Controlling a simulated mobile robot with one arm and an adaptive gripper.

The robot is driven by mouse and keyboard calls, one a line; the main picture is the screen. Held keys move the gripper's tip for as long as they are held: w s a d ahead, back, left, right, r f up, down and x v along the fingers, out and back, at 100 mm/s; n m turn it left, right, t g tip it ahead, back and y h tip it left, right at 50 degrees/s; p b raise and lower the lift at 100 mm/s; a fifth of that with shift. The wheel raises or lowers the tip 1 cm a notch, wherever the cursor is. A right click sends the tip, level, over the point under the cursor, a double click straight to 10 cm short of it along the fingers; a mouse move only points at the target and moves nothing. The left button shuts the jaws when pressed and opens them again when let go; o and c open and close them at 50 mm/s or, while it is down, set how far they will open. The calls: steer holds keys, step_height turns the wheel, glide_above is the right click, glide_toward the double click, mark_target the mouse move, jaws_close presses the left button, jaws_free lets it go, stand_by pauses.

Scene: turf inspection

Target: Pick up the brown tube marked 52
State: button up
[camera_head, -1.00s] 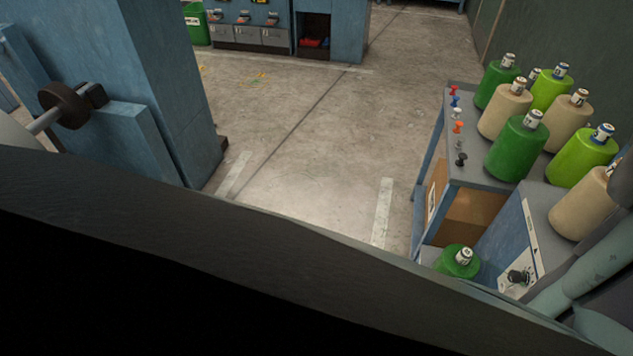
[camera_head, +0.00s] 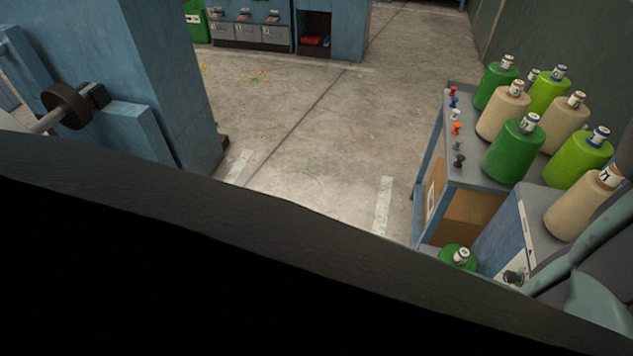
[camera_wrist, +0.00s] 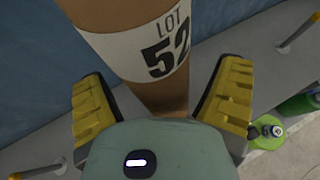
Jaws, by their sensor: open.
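The brown tube (camera_wrist: 158,92) stands out in the wrist view, with a white label (camera_wrist: 150,45) reading LOT 52. It rises from between the fingers toward the top of the picture. My gripper (camera_wrist: 165,95) has two yellow ridged fingers, one on each side of the tube. The fingers are apart, with a visible gap on either side of the tube. The tube's lower end is hidden behind my gripper's pale green body. In the head view I cannot make out the tube or my gripper; a large dark shape covers the lower part.
A grey surface (camera_wrist: 218,58) and a blue panel (camera_wrist: 35,60) lie behind the tube. Metal pegs (camera_wrist: 298,33) stick out at the sides. In the head view a cart (camera_head: 470,172) at right carries green and beige yarn cones (camera_head: 515,150). Concrete floor (camera_head: 310,150) is open mid-picture.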

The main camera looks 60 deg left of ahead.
steer(key=shift+d, duration=0.1)
steer(key=c, duration=1.2)
